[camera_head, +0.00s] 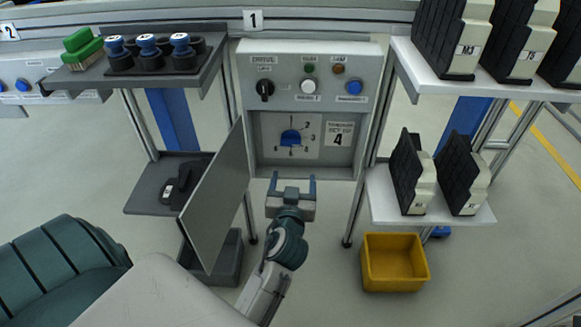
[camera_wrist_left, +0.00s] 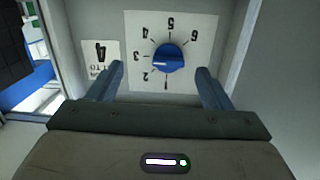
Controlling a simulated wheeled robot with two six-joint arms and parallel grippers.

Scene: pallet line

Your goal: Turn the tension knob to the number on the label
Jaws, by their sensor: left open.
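The tension knob (camera_head: 290,137) is a round blue dial on a pale numbered plate in the grey cabinet. In the left wrist view, upside down, the knob (camera_wrist_left: 168,57) has a white pointer mark that appears to lie between 2 and 3. The label (camera_head: 339,134) beside the dial reads 4; it also shows in the left wrist view (camera_wrist_left: 100,52). My left gripper (camera_head: 293,178) is open and empty, in front of and below the knob in the head view. Its fingers (camera_wrist_left: 160,72) point at the panel, apart from the knob. My right gripper is out of view.
The cabinet door (camera_head: 218,195) stands open left of my left arm. A black switch (camera_head: 264,88) and buttons sit above the dial. Shelves flank the cabinet, with blue-topped items left and black-and-white blocks right. A yellow bin (camera_head: 394,262) stands at the lower right.

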